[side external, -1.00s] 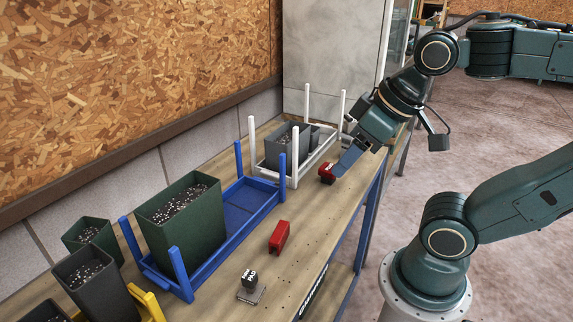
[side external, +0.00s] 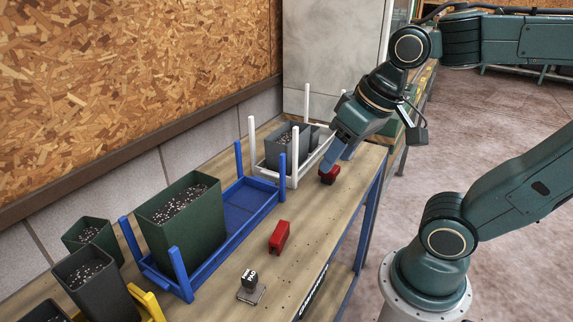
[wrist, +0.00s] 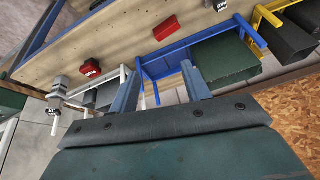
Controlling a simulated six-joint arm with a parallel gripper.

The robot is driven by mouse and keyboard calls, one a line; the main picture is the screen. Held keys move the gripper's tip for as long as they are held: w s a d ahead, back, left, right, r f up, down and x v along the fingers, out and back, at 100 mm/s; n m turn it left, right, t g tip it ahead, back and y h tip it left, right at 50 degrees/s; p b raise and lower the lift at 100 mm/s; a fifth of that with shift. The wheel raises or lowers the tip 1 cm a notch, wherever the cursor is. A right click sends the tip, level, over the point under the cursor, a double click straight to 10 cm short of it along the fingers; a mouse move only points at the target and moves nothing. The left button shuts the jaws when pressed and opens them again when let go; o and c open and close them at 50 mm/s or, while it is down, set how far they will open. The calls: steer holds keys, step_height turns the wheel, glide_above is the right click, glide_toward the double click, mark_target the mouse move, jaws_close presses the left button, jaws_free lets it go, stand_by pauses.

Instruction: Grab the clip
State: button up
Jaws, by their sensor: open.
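Two red pieces lie on the wooden bench; I cannot tell for sure which thing is the clip. The far red piece (side external: 329,175) bears a dark label with white marks and lies near the bench's right edge. It also shows in the wrist view (wrist: 90,68), left of my fingers. The near red piece (side external: 279,237) lies in front of the blue rack and shows in the wrist view (wrist: 165,27). My gripper (side external: 327,168) is open and empty, its fingers (wrist: 160,68) close to the far red piece in the side view; contact is not clear.
A blue rack (side external: 268,206) holds a green pot (side external: 190,235). A white rack (side external: 262,172) with grey pots (side external: 287,152) stands behind my gripper. A black-topped piece on a metal base (side external: 250,288) lies at the front. The bench between the red pieces is clear.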

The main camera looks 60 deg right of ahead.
steer(key=w+f+m+g, duration=0.2)
steer(key=w+f+m, duration=0.1)
steer(key=w+m, duration=0.3)
steer(key=m+g+y, duration=0.1)
steer(key=m+g, duration=0.2)
steer(key=m, duration=0.4)
glide_above(280, 231)
steer(key=d, duration=0.2)
step_height(280, 231, down, 5)
steer(key=shift+w+a+f+m+y, duration=0.15)
steer(key=shift+w+f+m+y, duration=0.15)
steer(key=shift+w+f, duration=0.15)
steer(key=shift+f, duration=0.1)
steer(key=shift+s+a+f, duration=0.1)
steer(key=shift+a+f, duration=0.1)
steer(key=shift+f, duration=1.2)
steer(key=shift+s+a+f, duration=0.1)
steer(key=shift+a+f, duration=0.15)
steer(key=shift+f, duration=1.15)
steer(key=shift+a+f, duration=0.2)
steer(key=shift+f, duration=1.2)
steer(key=shift+s+a+f, duration=0.1)
steer(key=shift+s+f, duration=0.1)
steer(key=shift+f, duration=1.35)
steer(key=shift+a+f, duration=0.15)
steer(key=shift+f, duration=0.85)
